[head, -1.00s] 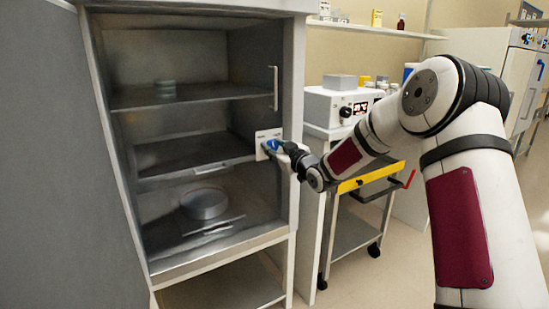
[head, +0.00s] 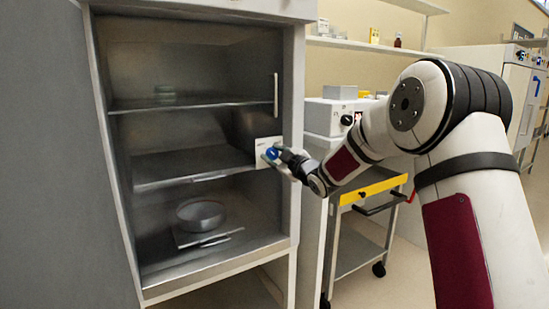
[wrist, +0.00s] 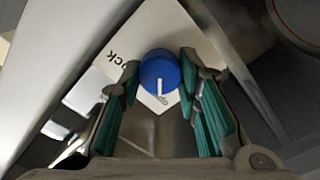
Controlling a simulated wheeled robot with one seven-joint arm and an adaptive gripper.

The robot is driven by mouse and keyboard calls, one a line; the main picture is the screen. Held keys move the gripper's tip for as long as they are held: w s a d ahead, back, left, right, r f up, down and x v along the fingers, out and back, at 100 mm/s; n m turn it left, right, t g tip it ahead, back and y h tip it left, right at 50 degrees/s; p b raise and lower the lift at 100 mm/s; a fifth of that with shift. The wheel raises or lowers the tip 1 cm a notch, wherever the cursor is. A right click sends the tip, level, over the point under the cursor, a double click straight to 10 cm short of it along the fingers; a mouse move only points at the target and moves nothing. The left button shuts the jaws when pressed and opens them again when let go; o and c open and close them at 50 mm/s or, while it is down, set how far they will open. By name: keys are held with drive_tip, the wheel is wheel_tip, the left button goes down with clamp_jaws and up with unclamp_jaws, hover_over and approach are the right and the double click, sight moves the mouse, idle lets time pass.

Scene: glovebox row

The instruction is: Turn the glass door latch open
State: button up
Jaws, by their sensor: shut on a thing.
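The blue round latch knob (head: 271,153) is on a white label plate (head: 261,162) at the right edge of the glass-fronted cabinet. In the wrist view the knob (wrist: 158,72) has a white pointer line aimed down toward small text, partly hidden, that seems to start with "op". Upside-down text that seems to end in "ock" is on the plate (wrist: 125,40), up and left of the knob. My gripper (wrist: 160,75) is shut on the knob, with a teal-padded finger on each side. In the head view my gripper (head: 283,157) reaches it from the right.
The cabinet (head: 296,120) has shelves inside, with a round dish (head: 200,214) on a low one. A vertical handle (head: 276,95) is above the plate. A trolley with a yellow front (head: 372,191) and a white instrument (head: 330,115) stand close on the right.

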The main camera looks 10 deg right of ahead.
drive_tip(key=o, duration=1.1)
drive_tip(key=shift+o, duration=0.2)
drive_tip(key=shift+s, duration=0.1)
drive_tip(key=v, duration=1.2)
